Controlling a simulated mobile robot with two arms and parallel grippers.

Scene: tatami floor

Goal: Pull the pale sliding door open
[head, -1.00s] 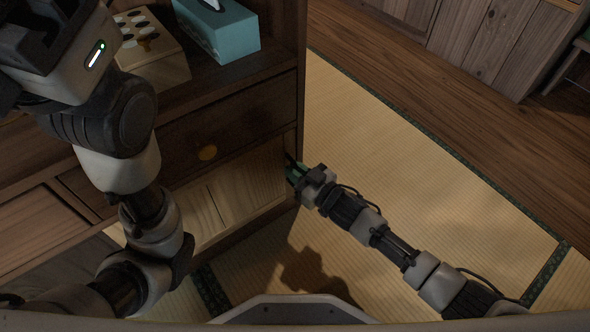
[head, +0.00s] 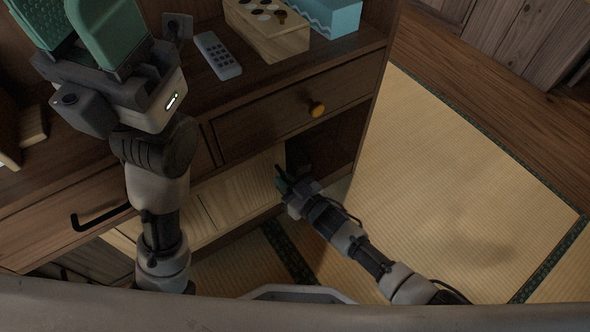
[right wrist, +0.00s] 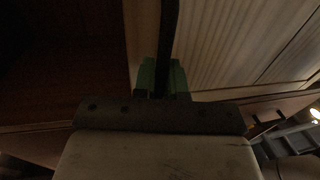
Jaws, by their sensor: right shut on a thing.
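The pale sliding door (head: 236,190) is a light wood panel low in the dark cabinet. A dark opening (head: 325,150) shows to the right of its right edge. My right gripper (head: 282,184) is at that right edge. In the right wrist view its green fingers (right wrist: 162,78) are shut on a dark upright bar, the door's handle (right wrist: 169,35). My left gripper (head: 68,25) is raised over the cabinet top at upper left, its green fingers apart with nothing seen between them. My left arm hides part of the cabinet front.
A remote (head: 218,55), a wooden box (head: 268,32) and a blue tissue box (head: 325,14) stand on the cabinet top. The tatami floor (head: 450,180) at right is clear.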

